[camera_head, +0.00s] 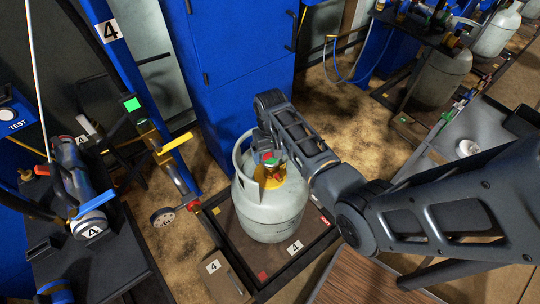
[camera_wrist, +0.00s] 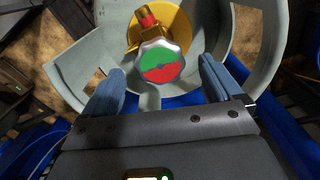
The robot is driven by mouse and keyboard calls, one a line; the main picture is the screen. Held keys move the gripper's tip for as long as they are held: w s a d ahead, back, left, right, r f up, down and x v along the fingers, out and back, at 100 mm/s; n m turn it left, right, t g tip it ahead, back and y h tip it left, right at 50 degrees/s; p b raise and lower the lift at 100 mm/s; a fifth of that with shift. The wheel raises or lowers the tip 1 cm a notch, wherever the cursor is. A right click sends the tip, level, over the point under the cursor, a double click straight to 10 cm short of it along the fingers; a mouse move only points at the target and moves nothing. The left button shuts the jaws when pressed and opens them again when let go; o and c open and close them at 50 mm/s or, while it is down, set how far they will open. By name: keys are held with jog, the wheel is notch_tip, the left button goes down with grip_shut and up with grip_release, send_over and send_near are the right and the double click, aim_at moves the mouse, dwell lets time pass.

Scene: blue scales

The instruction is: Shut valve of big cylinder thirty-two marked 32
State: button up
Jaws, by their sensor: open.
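A big pale grey gas cylinder (camera_head: 268,212) stands upright on a dark scale platform (camera_head: 230,222). No number 32 is readable on it; the label by the platform's front edge reads 4. Its valve has a round silver handwheel with a green and red face (camera_wrist: 160,62), on a yellow collar (camera_wrist: 165,20) with a brass fitting. The collar also shows inside the cylinder's guard ring in the head view (camera_head: 270,176). My gripper (camera_wrist: 162,68) is open, its blue-grey fingers on either side of the handwheel with gaps showing. In the head view my gripper (camera_head: 266,157) hangs over the valve, partly hiding it.
The guard ring (camera_wrist: 238,50) curves close around my fingers. A blue cabinet (camera_head: 235,75) stands behind the cylinder. At left are a bench with a small cylinder (camera_head: 72,175) marked 4 and a yellow-handled post (camera_head: 175,143). More cylinders (camera_head: 440,75) stand far right.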

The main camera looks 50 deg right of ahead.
jog(key=shift+f, duration=1)
jog(key=c, duration=1)
